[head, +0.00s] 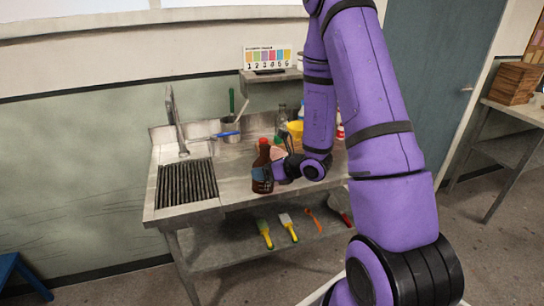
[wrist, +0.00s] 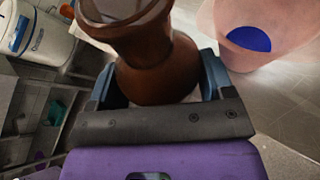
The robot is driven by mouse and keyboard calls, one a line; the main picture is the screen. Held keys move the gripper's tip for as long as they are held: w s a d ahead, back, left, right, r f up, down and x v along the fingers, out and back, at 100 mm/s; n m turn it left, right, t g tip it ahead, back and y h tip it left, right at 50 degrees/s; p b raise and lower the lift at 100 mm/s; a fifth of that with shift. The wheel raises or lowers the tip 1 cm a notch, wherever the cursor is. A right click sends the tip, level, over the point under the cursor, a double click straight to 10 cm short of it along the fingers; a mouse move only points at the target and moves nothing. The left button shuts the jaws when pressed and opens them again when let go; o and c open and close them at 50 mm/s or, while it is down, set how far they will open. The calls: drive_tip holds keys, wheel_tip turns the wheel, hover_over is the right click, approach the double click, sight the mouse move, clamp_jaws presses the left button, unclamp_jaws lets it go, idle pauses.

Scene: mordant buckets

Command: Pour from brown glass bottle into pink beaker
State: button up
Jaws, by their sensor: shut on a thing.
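The brown glass bottle (head: 262,173) is near the front edge of the metal sink bench in the head view, standing about upright. My gripper (head: 279,168) is at its right side, shut on it. In the wrist view the bottle (wrist: 152,72) sits between the fingers of my gripper (wrist: 160,82), its flared neck toward the top of the picture. The pink beaker (wrist: 262,30) is to the right of the bottle in the wrist view, apart from it, with blue showing inside. In the head view the beaker (head: 279,153) is close behind the bottle, partly hidden. The bottle's contents cannot be seen.
A black drain rack (head: 186,185) and tap (head: 175,122) are on the left. The front bench left of the bottle is clear.

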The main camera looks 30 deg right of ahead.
sight(266, 161)
drive_tip(key=shift+s+a+f+n, duration=0.15)
drive_tip(key=shift+f+n, duration=0.15)
drive_tip(key=shift+f, duration=0.55)
drive_tip(key=shift+a+f+n+t+h, duration=0.1)
drive_tip(key=shift+n+t+h, duration=0.4)
drive_tip(key=shift+t, duration=0.1)
wheel_tip(266, 161, up, 6)
drive_tip(key=shift+f, duration=0.1)
drive_tip(key=w+a+r, duration=0.2)
drive_tip(key=w+a, duration=0.1)
drive_tip(key=w, duration=0.4)
drive_tip(key=w+a+r, duration=0.3)
drive_tip(key=w+a, duration=0.1)
drive_tip(key=w, duration=0.3)
drive_tip(key=shift+a+h, duration=0.2)
drive_tip(key=shift+h, duration=0.1)
drive_tip(key=shift+s, duration=0.1)
